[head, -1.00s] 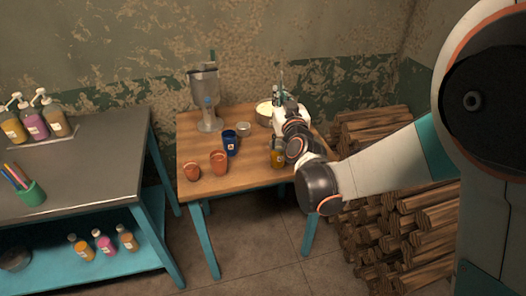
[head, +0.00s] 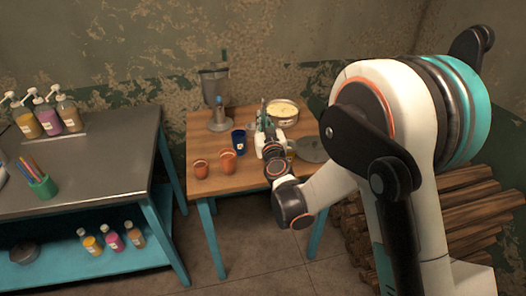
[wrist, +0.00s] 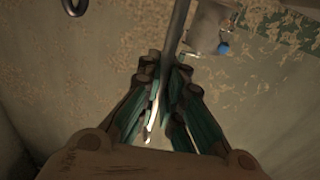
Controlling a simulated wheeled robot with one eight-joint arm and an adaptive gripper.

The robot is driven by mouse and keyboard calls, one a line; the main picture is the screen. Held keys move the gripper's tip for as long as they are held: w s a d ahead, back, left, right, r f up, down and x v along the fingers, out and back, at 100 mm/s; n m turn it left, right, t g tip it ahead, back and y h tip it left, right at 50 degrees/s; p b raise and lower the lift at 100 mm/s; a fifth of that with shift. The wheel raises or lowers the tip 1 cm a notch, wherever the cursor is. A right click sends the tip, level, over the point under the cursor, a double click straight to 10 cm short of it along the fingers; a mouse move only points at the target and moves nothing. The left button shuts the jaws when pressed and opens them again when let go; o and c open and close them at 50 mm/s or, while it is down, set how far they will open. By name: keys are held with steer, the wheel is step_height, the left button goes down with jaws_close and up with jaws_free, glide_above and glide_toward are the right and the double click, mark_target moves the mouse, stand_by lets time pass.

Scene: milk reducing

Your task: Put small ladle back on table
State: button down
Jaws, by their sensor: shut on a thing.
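My gripper (head: 264,126) is over the back part of the wooden table (head: 235,182), just left of the pot. In the wrist view my gripper (wrist: 163,105) is closed around a thin metal handle (wrist: 178,32), which I take to be the small ladle's. The handle rises between the fingers and runs out at the top of the picture. The ladle's bowl is hidden in both views, and I cannot tell whether it touches the table.
A pot (head: 283,113) of pale food and a grey lid (head: 315,151) are on the right. A blue cup (head: 239,142), two terracotta cups (head: 228,161) and a metal dispenser (head: 215,95) stand left. A bottle (head: 291,150) is partly behind my arm.

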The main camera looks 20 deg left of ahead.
step_height(320, 180, down, 10)
steer(key=b, duration=0.3)
steer(key=shift+f, duration=0.15)
steer(key=c, duration=1.8)
jaws_free()
steer(key=shift+o, duration=0.2)
